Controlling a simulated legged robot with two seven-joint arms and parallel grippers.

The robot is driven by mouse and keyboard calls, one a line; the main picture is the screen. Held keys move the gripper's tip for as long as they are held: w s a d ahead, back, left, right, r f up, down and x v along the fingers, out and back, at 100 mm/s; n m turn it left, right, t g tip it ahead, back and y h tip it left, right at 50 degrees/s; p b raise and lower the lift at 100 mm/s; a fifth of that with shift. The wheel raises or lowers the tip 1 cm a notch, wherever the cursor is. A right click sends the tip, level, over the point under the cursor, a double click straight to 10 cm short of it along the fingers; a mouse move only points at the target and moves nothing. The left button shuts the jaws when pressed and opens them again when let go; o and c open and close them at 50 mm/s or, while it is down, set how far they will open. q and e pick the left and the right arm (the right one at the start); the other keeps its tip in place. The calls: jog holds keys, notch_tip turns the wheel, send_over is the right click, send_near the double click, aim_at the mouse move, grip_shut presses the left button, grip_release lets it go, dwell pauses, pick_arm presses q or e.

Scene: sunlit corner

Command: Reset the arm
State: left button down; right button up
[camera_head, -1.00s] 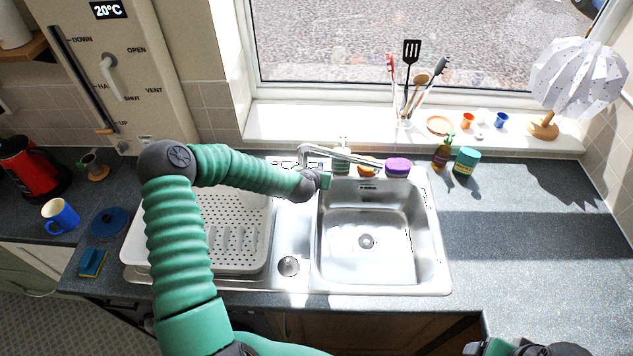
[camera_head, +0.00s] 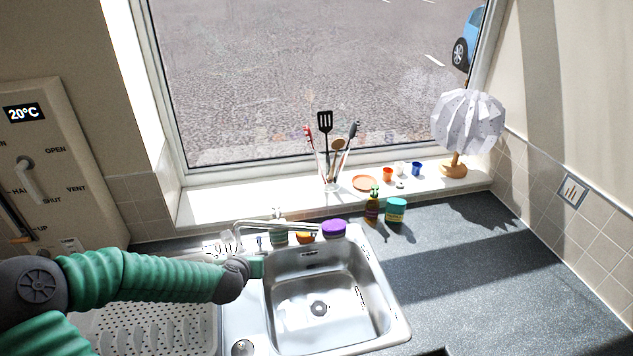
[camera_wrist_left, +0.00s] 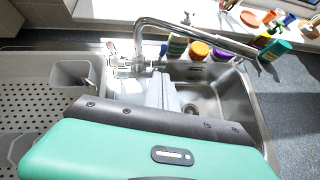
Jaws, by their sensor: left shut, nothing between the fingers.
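My left arm comes in from the left in the head view, green and ribbed. Its gripper (camera_head: 256,266) is above the left edge of the sink (camera_head: 325,300), close to the tap (camera_head: 275,226). The gripper is small in the head view; the wrist view shows the grey fingers (camera_wrist_left: 165,92) together over the basin, with nothing held. The tap also shows in the wrist view (camera_wrist_left: 190,35), arching beyond the fingers. My right gripper is out of view.
A white drying rack (camera_head: 150,330) lies left of the sink, partly under my arm. A purple-topped pot (camera_head: 334,228), a bottle (camera_head: 372,208) and a teal jar (camera_head: 396,211) stand behind the sink. The sill holds utensils (camera_head: 330,165) and a lamp (camera_head: 466,125). The right worktop is clear.

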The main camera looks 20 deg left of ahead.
pick_arm(q)
jog(key=s+d+f+m+g+h+b, duration=0.2)
jog(key=s+d+f+m, duration=0.15)
jog(key=d+m, duration=0.6)
jog(key=s+d+f+m+g+h+b, duration=0.1)
jog(key=s+d+f+m+h+b, duration=0.15)
jog(key=d+f+m, duration=0.7)
jog(key=s+r+m+g+b, duration=0.1)
jog(key=s+r+m+g, duration=0.1)
jog(key=s+m, duration=0.5)
jog(key=s+a+r+m+g+b, duration=0.1)
jog(key=s+r+m+g, duration=0.1)
jog(key=s+m, duration=0.6)
jog(key=m+y, duration=0.1)
jog(key=m, duration=0.4)
jog(key=shift+s+a+r+m, duration=0.15)
jog(key=shift+s+r+m, duration=0.1)
jog(key=shift+m, duration=0.15)
jog(key=shift+w+a, duration=0.1)
jog(key=shift+w, duration=0.1)
